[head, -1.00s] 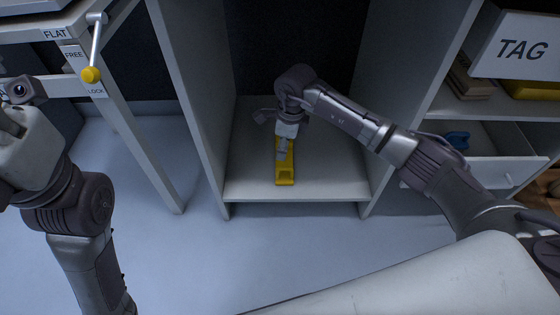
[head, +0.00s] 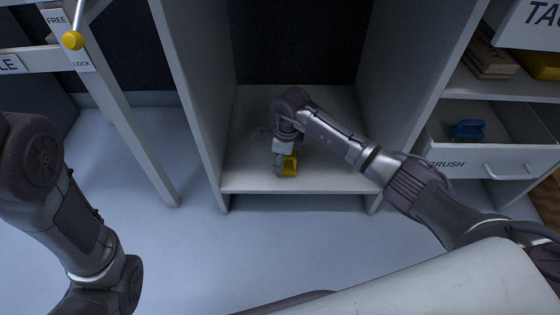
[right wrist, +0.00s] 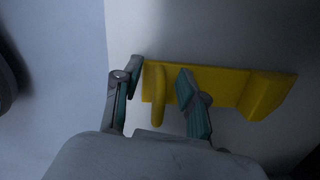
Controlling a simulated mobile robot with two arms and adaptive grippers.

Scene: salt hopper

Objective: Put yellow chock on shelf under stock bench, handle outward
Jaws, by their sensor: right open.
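The yellow chock (head: 289,168) lies on the low white shelf (head: 330,178), near its front edge, mostly hidden by my right gripper (head: 281,165) in the head view. In the right wrist view the chock (right wrist: 225,86) lies flat with its raised block (right wrist: 265,96) at the right end and its upright handle (right wrist: 155,95) towards the shelf's front edge at the left. My right gripper (right wrist: 160,80) is open, one finger on each side of the handle, with a visible gap to the right finger. My left gripper is out of the head view; only its arm shows at the left.
White side panels (head: 190,100) and (head: 400,95) flank the shelf. At the right, an open drawer (head: 500,160) marked BRUSH holds a blue brush (head: 467,130). At the left stands a white bench leg (head: 125,140) with a yellow-knobbed lever (head: 73,40). The floor in front is clear.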

